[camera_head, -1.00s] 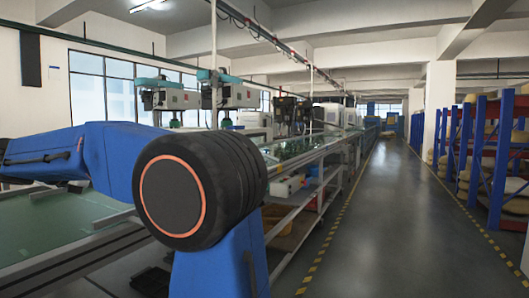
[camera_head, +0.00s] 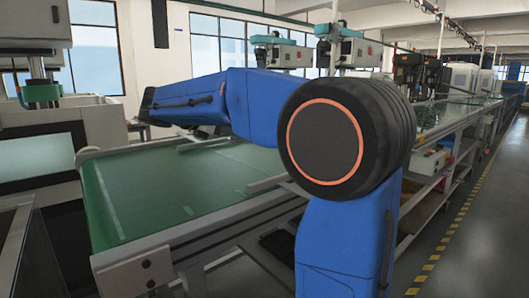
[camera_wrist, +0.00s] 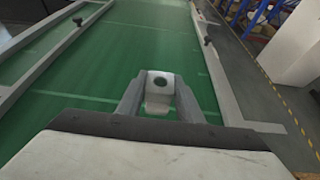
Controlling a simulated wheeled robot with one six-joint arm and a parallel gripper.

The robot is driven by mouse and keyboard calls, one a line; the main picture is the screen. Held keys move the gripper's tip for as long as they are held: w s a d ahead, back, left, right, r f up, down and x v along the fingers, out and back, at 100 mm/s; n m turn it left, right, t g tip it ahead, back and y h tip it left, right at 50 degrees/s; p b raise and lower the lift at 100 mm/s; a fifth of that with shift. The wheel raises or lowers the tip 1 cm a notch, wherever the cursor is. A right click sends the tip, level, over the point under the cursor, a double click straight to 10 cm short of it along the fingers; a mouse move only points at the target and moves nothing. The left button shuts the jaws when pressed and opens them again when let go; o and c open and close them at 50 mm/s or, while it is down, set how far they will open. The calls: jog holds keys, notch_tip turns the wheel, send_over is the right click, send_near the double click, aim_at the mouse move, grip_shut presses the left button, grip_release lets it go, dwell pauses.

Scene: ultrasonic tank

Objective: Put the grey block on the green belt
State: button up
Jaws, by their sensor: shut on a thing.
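The green belt (camera_head: 140,205) runs away from me in the head view, left of my blue arm. In the wrist view the belt (camera_wrist: 130,60) fills the middle, below and beyond my gripper. The block is between the two fingers and appears above the belt; the exact gap cannot be told. In the head view the gripper and block do not show.
Metal side rails (camera_wrist: 222,75) edge the belt, with small dark knobs. A machine with a flat glassy bed (camera_head: 40,150) stands left of the belt. Teal-and-white machines (camera_head: 280,52) stand behind it. A yellow-striped aisle (camera_head: 480,220) is clear on the right.

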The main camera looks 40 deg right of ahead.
aim_at(238, 168)
notch_tip(238, 168, down, 9)
jog(key=shift+r, duration=0.1)
dwell(0.4)
jog(key=shift+f, duration=0.25)
jog(key=o, duration=1.1)
jog(key=shift+r, duration=0.1)
jog(key=shift+r, duration=0.15)
jog(key=v, duration=1.2)
jog(key=shift+s, duration=0.1)
